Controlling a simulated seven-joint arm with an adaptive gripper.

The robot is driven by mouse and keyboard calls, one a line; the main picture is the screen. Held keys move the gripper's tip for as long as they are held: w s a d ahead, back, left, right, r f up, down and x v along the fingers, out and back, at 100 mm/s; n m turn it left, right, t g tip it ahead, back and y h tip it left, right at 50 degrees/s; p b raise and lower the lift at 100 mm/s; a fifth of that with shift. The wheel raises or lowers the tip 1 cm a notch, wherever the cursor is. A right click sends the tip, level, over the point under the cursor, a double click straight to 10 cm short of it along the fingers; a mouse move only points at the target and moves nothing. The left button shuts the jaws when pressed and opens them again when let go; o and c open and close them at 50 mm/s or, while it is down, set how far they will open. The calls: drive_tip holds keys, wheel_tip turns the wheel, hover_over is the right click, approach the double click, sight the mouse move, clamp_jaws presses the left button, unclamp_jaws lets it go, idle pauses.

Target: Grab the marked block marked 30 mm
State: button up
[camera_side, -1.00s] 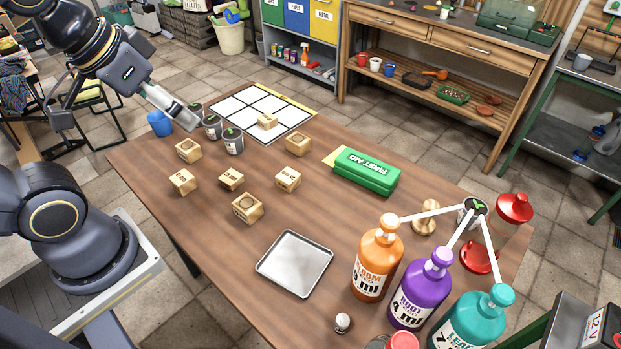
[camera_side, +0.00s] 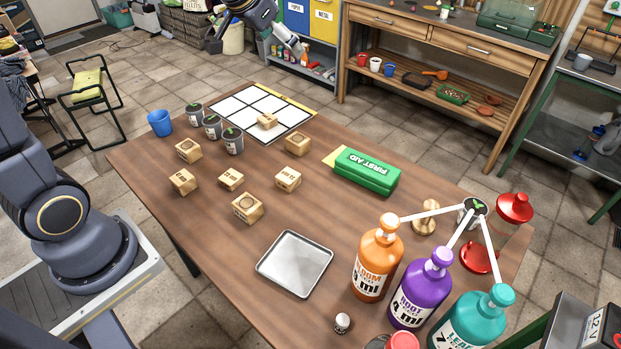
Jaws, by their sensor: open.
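Several small wooden blocks with dark markings stand on the table. One block (camera_side: 267,121) sits on the white grid sheet (camera_side: 238,104). The others are a block at the back right (camera_side: 297,144), a block at the left (camera_side: 188,151), a block below it (camera_side: 183,181), a middle block (camera_side: 231,180), a front block (camera_side: 247,208) and a right block (camera_side: 288,179). The markings are too small to tell which reads 30 mm. My gripper (camera_side: 299,50) is open and empty at the top of the picture, high above the far end of the table, away from all blocks.
Three small plant pots (camera_side: 213,126) and a blue cup (camera_side: 159,123) stand at the back left. A metal tray (camera_side: 295,263) and tall pump bottles (camera_side: 378,258) are nearer. Table between blocks and tray is clear.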

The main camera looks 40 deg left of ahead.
drive_tip(key=w+a+f+g, duration=0.1)
drive_tip(key=w+a+f, duration=0.2)
drive_tip(key=w+f, duration=0.45)
drive_tip(key=n+g, duration=0.2)
approach(297, 139)
drive_tip(key=shift+h, duration=0.3)
drive_tip(key=x, duration=0.5)
drive_tip(key=shift+w+a+r, duration=0.1)
drive_tip(key=shift+w+r, duration=0.05)
drive_tip(key=shift+w, duration=0.3)
drive_tip(key=shift+s+f+x, duration=0.1)
drive_tip(key=shift+s+x, duration=0.05)
drive_tip(key=shift+x, duration=0.9)
drive_tip(key=shift+s+f+x, duration=0.1)
drive_tip(key=shift+s+x, duration=0.05)
drive_tip(key=shift+x, duration=0.85)
drive_tip(key=shift+s+x, duration=0.2)
drive_tip(key=shift+x, duration=0.85)
drive_tip(key=shift+a, duration=0.15)
drive_tip(key=shift+c, duration=0.3)
drive_tip(key=c, duration=1.2)
drive_tip(key=shift+r, duration=0.1)
